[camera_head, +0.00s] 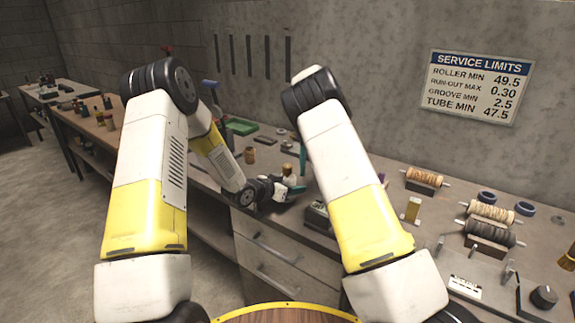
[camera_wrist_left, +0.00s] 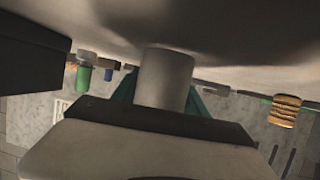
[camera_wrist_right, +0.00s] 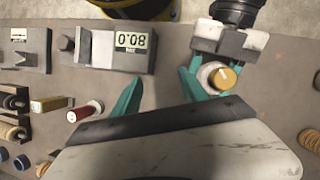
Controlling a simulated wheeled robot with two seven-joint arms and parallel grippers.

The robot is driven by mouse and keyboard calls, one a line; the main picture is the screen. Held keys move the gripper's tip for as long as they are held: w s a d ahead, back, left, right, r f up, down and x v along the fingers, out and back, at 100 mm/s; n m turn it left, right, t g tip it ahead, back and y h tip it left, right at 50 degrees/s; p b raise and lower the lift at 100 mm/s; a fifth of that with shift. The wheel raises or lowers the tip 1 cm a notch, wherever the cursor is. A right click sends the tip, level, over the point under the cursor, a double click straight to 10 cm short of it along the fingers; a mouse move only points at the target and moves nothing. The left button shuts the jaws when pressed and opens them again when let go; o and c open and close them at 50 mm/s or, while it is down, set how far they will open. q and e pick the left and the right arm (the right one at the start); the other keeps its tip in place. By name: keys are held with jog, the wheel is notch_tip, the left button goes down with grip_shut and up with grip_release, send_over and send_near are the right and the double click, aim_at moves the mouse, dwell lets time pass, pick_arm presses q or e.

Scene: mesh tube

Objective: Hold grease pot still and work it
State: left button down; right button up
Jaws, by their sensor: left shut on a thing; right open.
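The grease pot (camera_wrist_right: 218,78) is a pale cylinder with a yellow top, seen from above in the right wrist view. In the left wrist view its grey body (camera_wrist_left: 163,80) stands between teal fingers. My left gripper (camera_head: 288,188) is shut on it over the bench; the head view shows the pot (camera_head: 288,170) small between the arms. My right gripper (camera_wrist_right: 158,92) is open and empty. One of its teal fingers is close beside the pot, which lies outside its jaws; contact is unclear. The right arm partly hides the right gripper in the head view.
A box with a digital readout (camera_wrist_right: 118,48) stands near my right gripper. Wound rollers (camera_head: 490,212) on stands fill the bench's right side. A green tray (camera_head: 242,127) lies further back.

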jog(key=n, duration=0.5)
notch_tip(320, 180, up, 11)
jog(key=n+t, duration=0.5)
jog(key=n, duration=2.7)
send_over(287, 165)
jog(key=shift+h, duration=0.4)
notch_tip(287, 165, down, 12)
jog(key=shift+s+r, duration=0.1)
jog(key=shift+r, duration=0.15)
jog(key=shift+c, duration=0.2)
grip_shut()
